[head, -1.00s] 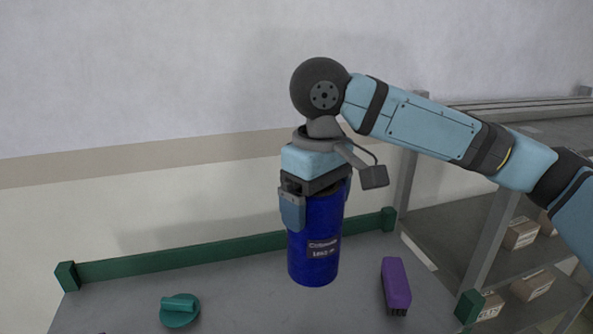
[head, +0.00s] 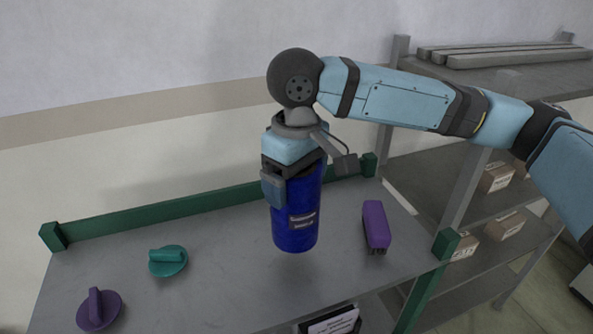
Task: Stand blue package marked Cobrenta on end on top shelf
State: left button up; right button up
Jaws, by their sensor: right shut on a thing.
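The blue package (head: 297,226) is an upright blue cylinder with a label on its side; the print is too blurred to read now. My right gripper (head: 293,182) points down and is shut on its upper part. The package is upright over the grey top shelf (head: 225,285); I cannot tell whether its bottom touches the surface. My left gripper is not in view.
A purple block (head: 376,226) lies to the right of the package. A teal knobbed disc (head: 168,261) and a purple one (head: 98,308) lie to the left. A green rail (head: 170,209) runs along the back. Another rack with cartons (head: 497,177) stands at right.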

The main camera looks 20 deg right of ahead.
jog(key=shift+f, duration=0.1)
jog(key=shift+f, duration=2.35)
jog(key=o, duration=1.1)
